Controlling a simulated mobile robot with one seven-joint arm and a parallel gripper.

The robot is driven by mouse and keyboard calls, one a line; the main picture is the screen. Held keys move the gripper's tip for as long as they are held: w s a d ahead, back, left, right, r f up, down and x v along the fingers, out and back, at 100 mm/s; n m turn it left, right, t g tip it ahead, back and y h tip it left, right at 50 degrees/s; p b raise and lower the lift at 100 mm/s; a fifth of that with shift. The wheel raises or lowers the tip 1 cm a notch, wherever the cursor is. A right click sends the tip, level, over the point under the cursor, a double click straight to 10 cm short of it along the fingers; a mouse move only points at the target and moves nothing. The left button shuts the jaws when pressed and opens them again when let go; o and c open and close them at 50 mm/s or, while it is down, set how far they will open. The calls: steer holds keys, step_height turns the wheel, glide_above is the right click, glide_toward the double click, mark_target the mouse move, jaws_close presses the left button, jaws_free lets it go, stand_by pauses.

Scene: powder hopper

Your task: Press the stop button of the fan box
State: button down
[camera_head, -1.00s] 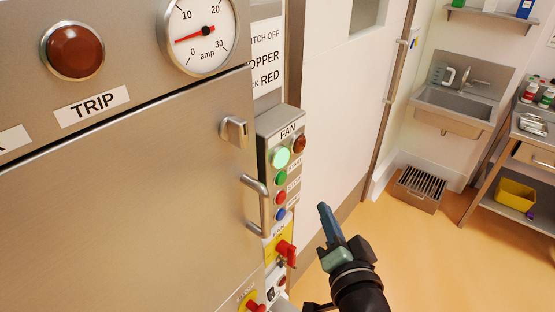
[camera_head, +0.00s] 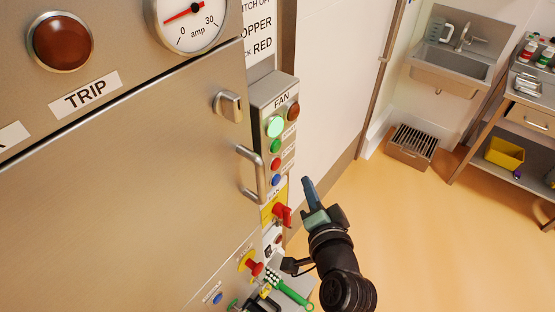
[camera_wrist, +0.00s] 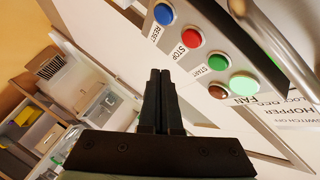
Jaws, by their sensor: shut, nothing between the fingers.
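The fan box (camera_head: 284,96) is a grey panel on the cabinet's right side, headed FAN. From top to bottom it has a lit pale green lamp (camera_head: 274,127) beside a dark red-brown lamp (camera_head: 294,112), then a green start button (camera_head: 275,146), the red stop button (camera_head: 276,164) and a blue reset button (camera_head: 276,180). In the wrist view the stop button (camera_wrist: 191,38) is labelled STOP, between reset (camera_wrist: 164,14) and start (camera_wrist: 218,62). My gripper (camera_head: 307,182) is shut and empty, right of and below the buttons, apart from them. In the wrist view its fingertips (camera_wrist: 160,74) point toward the panel's edge, short of the stop button.
A cabinet door handle (camera_head: 250,174) stands out just left of the buttons. A red rotary switch (camera_head: 282,214) on yellow is below them. A yellow-based red knob (camera_head: 252,263) sits lower. The floor (camera_head: 430,240) to the right is clear.

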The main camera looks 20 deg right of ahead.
mark_target(281, 164)
steer(key=shift+w+a+p, duration=0.45)
steer(key=shift+w+a, duration=0.3)
steer(key=shift+w, duration=0.2)
steer(key=shift+w+a+p, duration=0.45)
steer(key=shift+w+a, duration=0.25)
steer(key=shift+w, duration=0.2)
steer(key=shift+w, duration=0.1)
stand_by(0.6)
steer(key=shift+w+a, duration=0.25)
steer(key=shift+w+a+p, duration=0.25)
steer(key=shift+w+p, duration=0.05)
steer(key=shift+p, duration=0.15)
stand_by(0.8)
steer(key=shift+s+d, duration=0.1)
steer(key=shift+s+d+b, duration=0.4)
steer(key=shift+s, duration=0.15)
steer(key=shift+s+d+b, duration=0.6)
steer(key=shift+s+d, duration=0.2)
steer(key=shift+s, duration=0.2)
steer(key=shift+s+d+b, duration=0.55)
steer(key=shift+s+d, duration=0.2)
steer(key=shift+s, duration=0.2)
